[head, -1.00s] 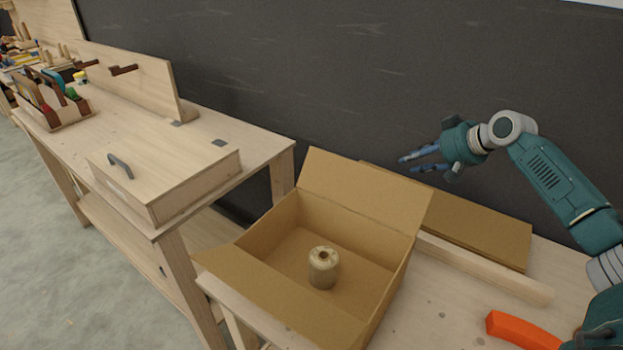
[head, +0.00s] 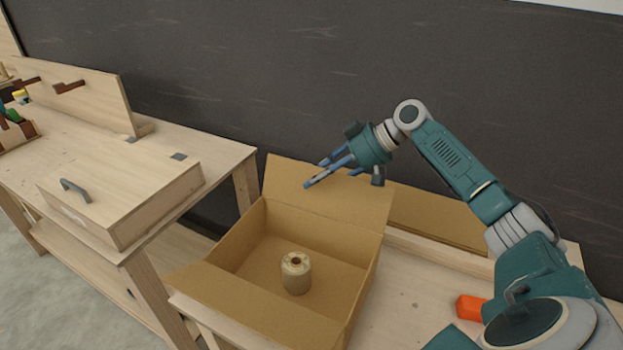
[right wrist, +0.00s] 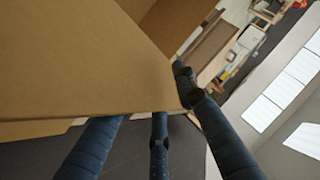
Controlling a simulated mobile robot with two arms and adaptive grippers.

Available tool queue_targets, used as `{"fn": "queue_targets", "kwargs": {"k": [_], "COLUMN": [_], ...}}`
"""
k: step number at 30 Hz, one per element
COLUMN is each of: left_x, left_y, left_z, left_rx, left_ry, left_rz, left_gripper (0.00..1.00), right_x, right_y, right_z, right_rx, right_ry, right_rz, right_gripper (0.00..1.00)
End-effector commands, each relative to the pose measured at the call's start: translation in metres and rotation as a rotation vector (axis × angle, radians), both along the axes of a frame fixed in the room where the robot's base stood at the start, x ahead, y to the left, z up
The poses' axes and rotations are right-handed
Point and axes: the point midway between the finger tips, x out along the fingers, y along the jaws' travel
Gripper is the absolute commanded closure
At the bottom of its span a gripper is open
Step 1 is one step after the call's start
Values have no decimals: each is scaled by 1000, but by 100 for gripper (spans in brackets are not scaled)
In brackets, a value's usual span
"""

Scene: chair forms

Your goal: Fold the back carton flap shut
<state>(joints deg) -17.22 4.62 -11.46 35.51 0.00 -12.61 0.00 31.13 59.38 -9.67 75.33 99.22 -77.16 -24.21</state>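The open cardboard carton (head: 350,306) stands on a workbench. Its back flap (head: 345,207) stands up, leaning slightly back. A tan roll (head: 296,274) with a dark hole stands upright on the carton floor. My right gripper (head: 318,176) is at the upper edge of the back flap, its blue fingers spread and holding nothing. In the right wrist view, cardboard (right wrist: 80,60) fills the upper left, close to the open fingers (right wrist: 165,115); I cannot tell whether they touch it. My left gripper is not in view.
A flat cardboard piece (head: 435,217) and a wooden strip lie behind and right of the carton. An orange object (head: 470,307) lies at the right. A wooden box with a handle (head: 120,200) sits on the left bench. A dark wall rises behind.

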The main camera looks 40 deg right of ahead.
Motion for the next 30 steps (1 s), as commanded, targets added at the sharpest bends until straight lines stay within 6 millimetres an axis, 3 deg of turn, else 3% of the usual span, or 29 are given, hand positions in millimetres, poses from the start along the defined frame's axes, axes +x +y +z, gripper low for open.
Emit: {"fn": "queue_targets", "kwargs": {"k": [14, 15, 19, 30], "left_x": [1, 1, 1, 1], "left_y": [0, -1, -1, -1], "left_z": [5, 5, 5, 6], "left_rx": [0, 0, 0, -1], "left_ry": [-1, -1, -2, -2], "left_rz": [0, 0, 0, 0], "left_gripper": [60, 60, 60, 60], "right_x": [10, 10, 10, 10], "right_y": [11, 11, 11, 11], "right_z": [-13, -13, -13, -12], "right_rx": [-1, -1, -1, -1], "right_ry": [0, 0, 0, -2], "right_rz": [-2, -2, -2, -3], "right_gripper": [73, 75, 100, 100]}}
